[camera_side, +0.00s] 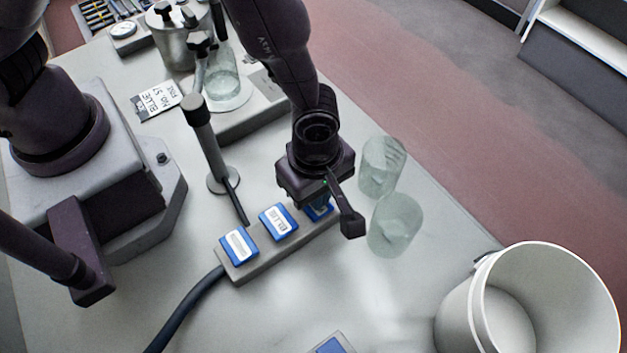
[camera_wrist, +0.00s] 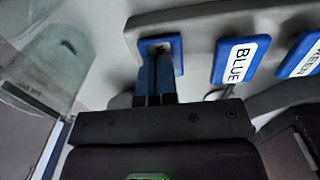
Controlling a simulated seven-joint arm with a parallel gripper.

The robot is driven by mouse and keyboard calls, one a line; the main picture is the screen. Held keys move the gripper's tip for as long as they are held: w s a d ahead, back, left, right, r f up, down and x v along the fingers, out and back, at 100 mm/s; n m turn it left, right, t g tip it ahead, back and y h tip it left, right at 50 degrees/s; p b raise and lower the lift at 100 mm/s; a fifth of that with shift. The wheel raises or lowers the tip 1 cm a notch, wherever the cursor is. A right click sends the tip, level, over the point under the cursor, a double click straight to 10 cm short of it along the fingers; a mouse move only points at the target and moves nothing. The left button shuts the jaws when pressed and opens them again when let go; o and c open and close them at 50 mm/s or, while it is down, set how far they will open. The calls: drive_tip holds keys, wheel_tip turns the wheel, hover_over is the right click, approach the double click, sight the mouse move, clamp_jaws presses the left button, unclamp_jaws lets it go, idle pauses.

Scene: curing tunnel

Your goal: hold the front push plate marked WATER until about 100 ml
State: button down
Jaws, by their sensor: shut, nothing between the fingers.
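A grey strip with blue push plates lies on the table; its bare side shows in the side view (camera_side: 240,278). The middle plate (camera_side: 278,222) reads BLUE and also shows in the wrist view (camera_wrist: 240,60). The near-left plate (camera_side: 238,246) has a label too small to read in the side view. The third plate (camera_side: 319,212) is mostly hidden under my gripper. In the wrist view my gripper (camera_wrist: 157,52) is shut and empty, its fingertips over that plate (camera_wrist: 177,55) and covering its label. I cannot tell whether WATER is on it, or whether it is pressed down.
A glass beaker (camera_side: 222,88) stands below a metal vessel (camera_side: 180,45) at the back; its fill level is unclear. Two clear glasses (camera_side: 381,166) (camera_side: 394,226) stand right of my gripper. A white bucket (camera_side: 455,315) is at the lower right.

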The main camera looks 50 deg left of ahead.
drive_tip(key=shift+s+a+f, duration=0.2)
drive_tip(key=shift+s+f, duration=0.05)
drive_tip(key=shift+s, duration=0.15)
wheel_tip(320, 180, up, 14)
drive_tip(key=shift+w+d+r, duration=0.2)
drive_tip(key=shift+w+r, duration=0.05)
drive_tip(key=shift+w, duration=0.15)
idle(1.5)
drive_tip(key=shift+r, duration=0.95)
wheel_tip(320, 180, down, 14)
